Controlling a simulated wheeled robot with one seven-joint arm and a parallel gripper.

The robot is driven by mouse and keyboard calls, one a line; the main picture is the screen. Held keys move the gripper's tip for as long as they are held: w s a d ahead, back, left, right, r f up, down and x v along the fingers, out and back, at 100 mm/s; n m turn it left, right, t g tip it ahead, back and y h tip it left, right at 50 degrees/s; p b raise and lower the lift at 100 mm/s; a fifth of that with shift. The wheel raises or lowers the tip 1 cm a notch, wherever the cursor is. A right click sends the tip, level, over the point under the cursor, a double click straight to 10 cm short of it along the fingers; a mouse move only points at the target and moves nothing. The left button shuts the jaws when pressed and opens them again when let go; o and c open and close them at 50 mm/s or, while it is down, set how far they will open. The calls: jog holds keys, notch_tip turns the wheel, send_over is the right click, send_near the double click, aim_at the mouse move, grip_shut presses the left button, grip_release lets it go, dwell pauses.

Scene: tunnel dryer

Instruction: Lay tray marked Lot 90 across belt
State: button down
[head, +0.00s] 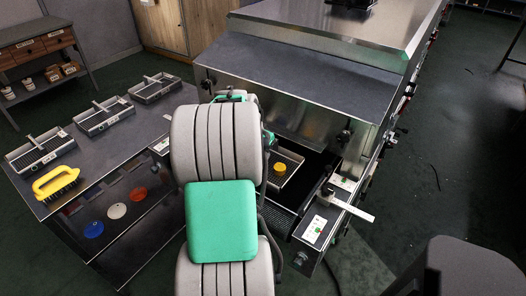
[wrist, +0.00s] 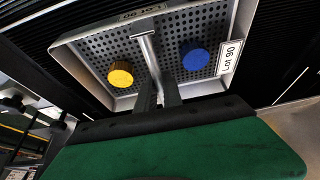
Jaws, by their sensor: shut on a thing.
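The tray marked Lot 90 (wrist: 85,43) is a perforated metal tray with a yellow round piece (wrist: 120,74), a blue round piece (wrist: 194,56) and a central bar handle. My gripper (wrist: 158,92) is shut on the handle. In the head view the tray (head: 291,157) shows at the dryer mouth, right of my arm, with the yellow piece (head: 280,168) in it; my arm hides the rest. The dark ribbed belt (wrist: 35,35) lies below and around the tray. I cannot tell whether the tray touches it.
Three similar trays (head: 40,150) (head: 104,115) (head: 155,88) and a yellow brush (head: 55,183) stand on the table at left. Coloured discs (head: 117,211) lie on the shelf below. The dryer hood (head: 310,75) rises behind the tray; a side rail with a control box (head: 315,229) and projecting lever (head: 350,209) is at right.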

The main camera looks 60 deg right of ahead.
jog(key=shift+d, duration=0.1)
jog(key=shift+f, duration=0.1)
jog(key=c, duration=1.5)
grip_release()
